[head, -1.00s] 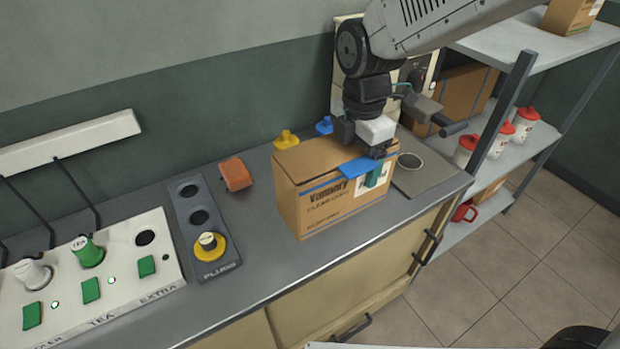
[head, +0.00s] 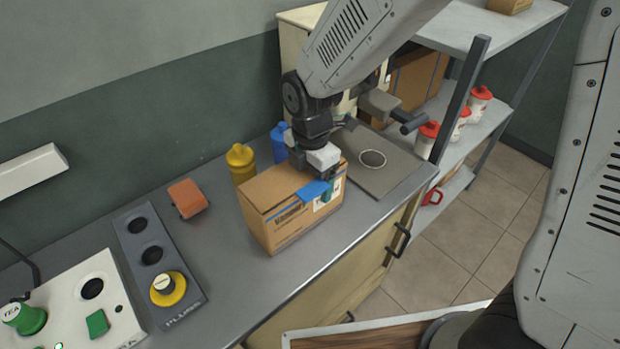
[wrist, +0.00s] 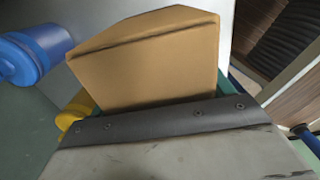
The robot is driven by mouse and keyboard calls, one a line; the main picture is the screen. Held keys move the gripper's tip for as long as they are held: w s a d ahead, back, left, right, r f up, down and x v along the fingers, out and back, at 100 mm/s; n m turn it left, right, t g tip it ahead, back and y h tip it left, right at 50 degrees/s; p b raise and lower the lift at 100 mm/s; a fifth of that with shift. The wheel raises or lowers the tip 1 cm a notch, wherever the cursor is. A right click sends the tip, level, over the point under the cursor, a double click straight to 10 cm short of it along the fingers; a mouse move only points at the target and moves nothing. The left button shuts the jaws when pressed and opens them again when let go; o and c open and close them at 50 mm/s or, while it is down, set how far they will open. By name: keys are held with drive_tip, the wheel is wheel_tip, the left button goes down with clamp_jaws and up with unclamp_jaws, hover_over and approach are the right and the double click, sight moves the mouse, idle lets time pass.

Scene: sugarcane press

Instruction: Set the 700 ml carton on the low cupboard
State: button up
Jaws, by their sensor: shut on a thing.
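The brown cardboard carton (head: 275,222) with blue printing is upright at or just above the grey top (head: 222,262) of the cupboard, which has sliding-type doors and dark handles; I cannot tell whether its base touches. My gripper (head: 325,179) is shut on the carton at its upper right side, by the blue and green labels. In the wrist view the carton (wrist: 155,60) shows tilted beyond the dark gripper edge. The "700 ml" marking is not readable, and my fingertips are mostly hidden.
A yellow bottle (head: 241,163) and a blue bottle (head: 279,143) stand close behind the carton. An orange block (head: 187,198) and a grey holder (head: 130,240) lie left. A flat plate with a round hole (head: 387,181) lies right. A shelf rack (head: 495,120) holds red-lidded containers.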

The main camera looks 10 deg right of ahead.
drive_tip(key=shift+f, duration=0.25)
drive_tip(key=o, duration=1)
drive_tip(key=shift+f, duration=0.15)
wheel_tip(320, 180, up, 12)
drive_tip(key=shift+r, duration=0.2)
drive_tip(key=s+d+r+m, duration=0.2)
drive_tip(key=s+d+m, duration=0.4)
drive_tip(key=d+m, duration=0.1)
drive_tip(key=s+d+r+m, duration=0.2)
drive_tip(key=s+d+m, duration=0.5)
drive_tip(key=m, duration=0.2)
drive_tip(key=s+d+r+m+t, duration=0.1)
drive_tip(key=s+d+r+m, duration=0.2)
drive_tip(key=s+d+m, duration=0.3)
drive_tip(key=shift+s+d+m, duration=0.2)
drive_tip(key=shift+m, duration=0.5)
drive_tip(key=shift+s+d+m, duration=0.15)
drive_tip(key=shift+d+m, duration=0.05)
drive_tip(key=shift+m, duration=0.5)
